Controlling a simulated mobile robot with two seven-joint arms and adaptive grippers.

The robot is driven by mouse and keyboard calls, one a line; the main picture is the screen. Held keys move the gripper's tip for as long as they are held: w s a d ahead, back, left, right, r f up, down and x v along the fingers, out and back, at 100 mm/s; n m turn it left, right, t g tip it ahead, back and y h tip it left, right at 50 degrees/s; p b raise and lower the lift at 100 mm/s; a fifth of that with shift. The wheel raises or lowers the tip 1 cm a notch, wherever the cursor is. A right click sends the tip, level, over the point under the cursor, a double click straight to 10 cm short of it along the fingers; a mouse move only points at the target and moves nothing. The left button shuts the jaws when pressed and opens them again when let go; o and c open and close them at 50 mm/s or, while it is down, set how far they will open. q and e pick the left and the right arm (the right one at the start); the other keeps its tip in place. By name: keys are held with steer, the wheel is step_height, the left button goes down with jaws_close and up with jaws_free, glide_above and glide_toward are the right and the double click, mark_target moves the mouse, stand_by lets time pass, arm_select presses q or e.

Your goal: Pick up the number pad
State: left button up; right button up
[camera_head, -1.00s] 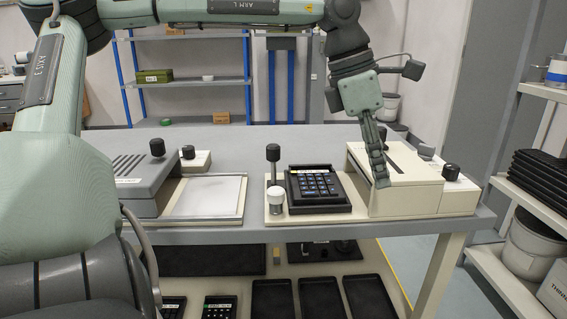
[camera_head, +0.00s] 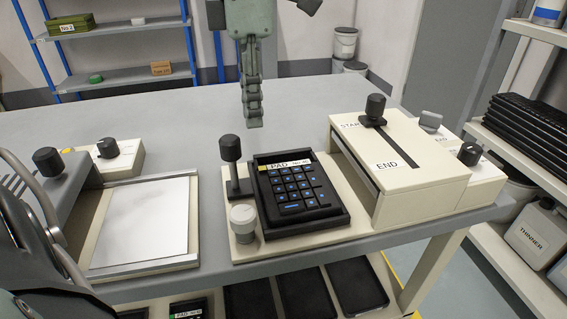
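The number pad (camera_head: 290,190) is black with dark keys marked in blue and a label strip reading PAD at its top. It sits in a black frame (camera_head: 297,232) on a cream fixture near the table's front edge. My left gripper (camera_head: 254,124) hangs pointing down above the table, just behind the pad and a little left of its middle in the picture. It appears apart from the pad. I see its fingers edge-on, one hiding the other, so the opening between them does not show. My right gripper is out of view.
A black-knobbed post (camera_head: 231,150) and a white knob (camera_head: 243,218) stand left of the pad. A cream START/END unit (camera_head: 419,189) stands close on its right. A framed white plate (camera_head: 147,219) lies further left. The table (camera_head: 180,120) behind is mostly clear.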

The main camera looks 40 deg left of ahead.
mark_target(260, 155)
arm_select(q)
steer(key=f, duration=0.7)
steer(key=shift+w+d+f, duration=0.2)
steer(key=shift+d+f, duration=0.05)
steer(key=shift+f, duration=0.1)
steer(key=shift+c, duration=0.3)
jaws_close()
